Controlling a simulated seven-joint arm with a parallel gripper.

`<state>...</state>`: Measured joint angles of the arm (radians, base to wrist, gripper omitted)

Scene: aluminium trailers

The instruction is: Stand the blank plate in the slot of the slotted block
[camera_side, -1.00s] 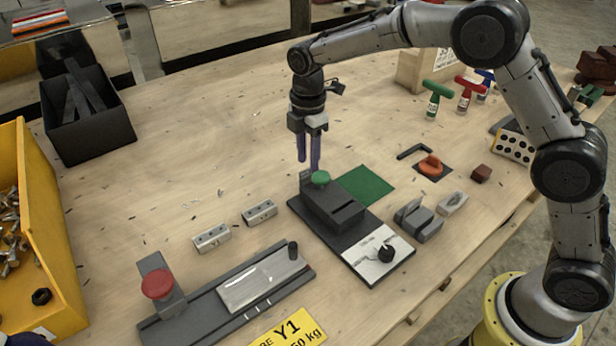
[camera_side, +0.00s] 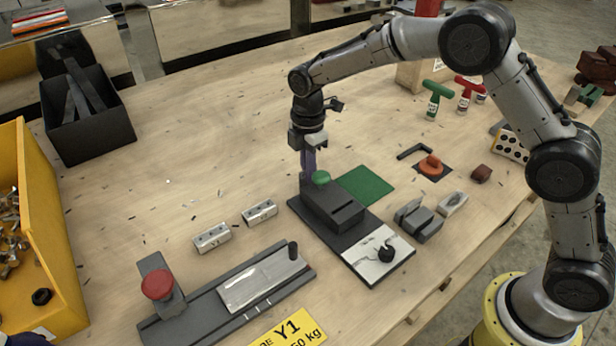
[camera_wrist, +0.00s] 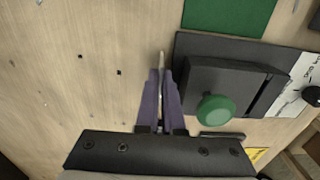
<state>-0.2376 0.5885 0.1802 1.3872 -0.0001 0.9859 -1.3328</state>
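The slotted block (camera_side: 333,208) is dark grey and has a narrow slot across its top, near its right end. It also shows in the wrist view (camera_wrist: 228,78). My gripper (camera_side: 309,172) points down at the block's far left end, behind the green knob (camera_side: 321,178). Its purple fingers (camera_wrist: 161,78) are close together. A thin pale edge, which I take for the blank plate (camera_wrist: 162,58), shows between the fingertips, so they look shut on it. The plate's face is mostly hidden in both views.
The slotted block sits on a black base with a white panel and black knob (camera_side: 386,254). A green mat (camera_side: 365,186) lies behind it. Small metal blocks (camera_side: 260,212) and a rail fixture (camera_side: 225,300) lie to the left. Grey blocks (camera_side: 425,226) stand to the right.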

